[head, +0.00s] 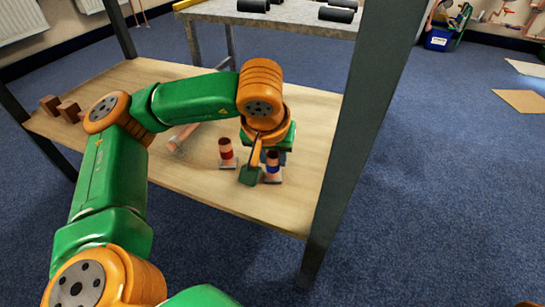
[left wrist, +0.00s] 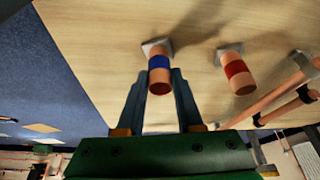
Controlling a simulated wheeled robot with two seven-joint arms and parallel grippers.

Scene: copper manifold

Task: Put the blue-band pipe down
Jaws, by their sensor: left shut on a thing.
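The blue-band pipe (head: 273,164) is a short copper pipe with a blue band. My left gripper (head: 262,170) is shut on it from above. In the left wrist view the blue-band pipe (left wrist: 160,72) sits between the two fingers of the left gripper (left wrist: 159,78). Its far end is at a small grey square base (left wrist: 156,46); I cannot tell whether it rests fully in it. The pipe looks close to upright. A red-band pipe (head: 226,150) stands upright on its own grey base to the left, apart from the gripper. My right gripper is not in view.
The wooden shelf (head: 200,185) lies between dark metal posts; one post (head: 352,130) stands close right of the gripper. A copper pipe assembly (left wrist: 280,98) lies beyond the red-band pipe. Brown blocks (head: 68,110) sit at the shelf's left end. The front of the shelf is clear.

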